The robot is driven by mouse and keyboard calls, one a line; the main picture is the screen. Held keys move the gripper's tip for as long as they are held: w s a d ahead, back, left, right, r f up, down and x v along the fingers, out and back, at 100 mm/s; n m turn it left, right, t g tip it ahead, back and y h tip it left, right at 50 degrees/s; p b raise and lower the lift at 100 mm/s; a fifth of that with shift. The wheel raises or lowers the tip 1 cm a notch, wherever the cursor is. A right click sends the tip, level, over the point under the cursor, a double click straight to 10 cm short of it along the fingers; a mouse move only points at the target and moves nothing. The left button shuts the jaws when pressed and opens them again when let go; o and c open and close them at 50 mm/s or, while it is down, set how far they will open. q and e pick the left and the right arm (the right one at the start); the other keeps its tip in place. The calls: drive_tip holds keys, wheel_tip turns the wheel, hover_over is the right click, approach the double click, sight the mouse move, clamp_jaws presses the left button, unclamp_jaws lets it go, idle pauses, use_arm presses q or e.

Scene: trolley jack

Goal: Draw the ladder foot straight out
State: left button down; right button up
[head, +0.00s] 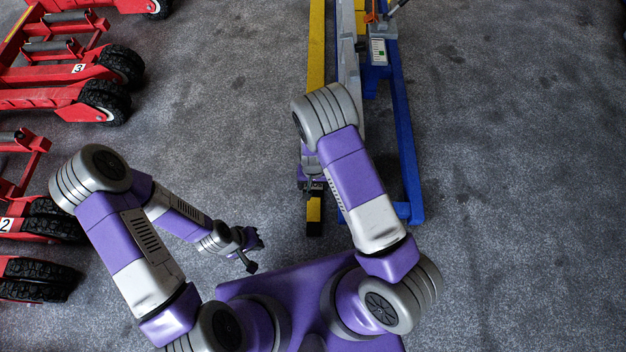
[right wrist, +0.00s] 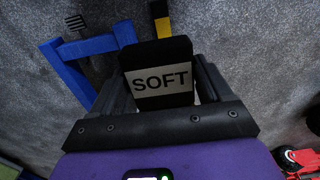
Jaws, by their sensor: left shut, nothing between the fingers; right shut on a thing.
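In the head view my right gripper (head: 313,187) is over the near end of a yellow rail (head: 315,60); my own arm hides much of the foot there. A grey ladder-like rail (head: 348,65) runs away between the yellow rail and a blue rail (head: 407,160). My left gripper (head: 250,264) is shut and empty, low at the left, apart from the rails.
Red trolley jacks with black tyres (head: 106,100) stand along the left side; number plates 2 and 3 show. A device with a white label (head: 379,52) sits on the blue rail at the far end. The grey floor right of the blue rail is clear.

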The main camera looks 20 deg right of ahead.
drive_tip(key=shift+s+a+f, duration=0.1)
drive_tip(key=shift+s+a, duration=0.1)
drive_tip(key=shift+s, duration=0.35)
drive_tip(key=shift+s+a, duration=0.1)
drive_tip(key=shift+s, duration=0.45)
drive_tip(key=shift+s+a+p, duration=0.2)
drive_tip(key=shift+s+a, duration=0.1)
drive_tip(key=shift+s, duration=0.7)
drive_tip(key=shift+s+a+p, duration=0.15)
drive_tip(key=shift+s+a, duration=0.15)
drive_tip(key=shift+s, duration=0.65)
drive_tip(key=shift+s+a+r+p, duration=0.25)
drive_tip(key=shift+s+r+p, duration=0.25)
drive_tip(key=shift+s, duration=0.25)
drive_tip(key=shift+s+a+r+p, duration=0.2)
drive_tip(key=shift+s+r+p, duration=0.15)
drive_tip(key=shift+s+r, duration=0.3)
